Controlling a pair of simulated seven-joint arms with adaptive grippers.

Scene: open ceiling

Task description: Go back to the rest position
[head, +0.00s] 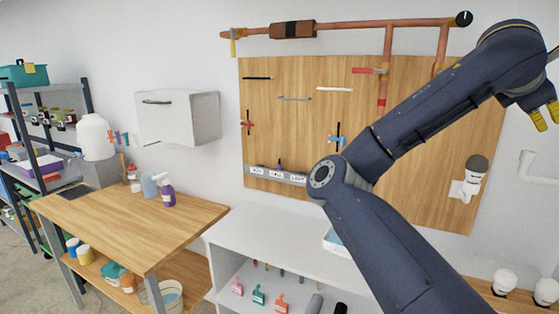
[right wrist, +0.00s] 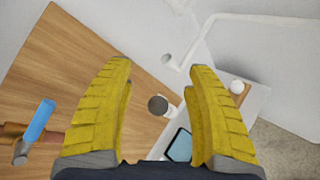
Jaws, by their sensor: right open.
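My right arm rises from the bottom right of the head view, bends at an elbow, and reaches up to the right. My right gripper (head: 544,117) is at the right edge with yellow fingers pointing down. In the right wrist view my right gripper (right wrist: 160,110) shows two yellow fingers wide apart, with nothing held between them. Below them are the wooden wall panel (right wrist: 80,60) and a pale shelf. My left gripper is not in view.
A wooden pegboard (head: 300,130) with tools hangs behind the arm, under a copper pipe (head: 350,24). A white counter (head: 270,235) is below. A wooden table (head: 130,225) with a purple spray bottle (head: 167,193) stands left. A white cabinet (head: 180,117) hangs on the wall.

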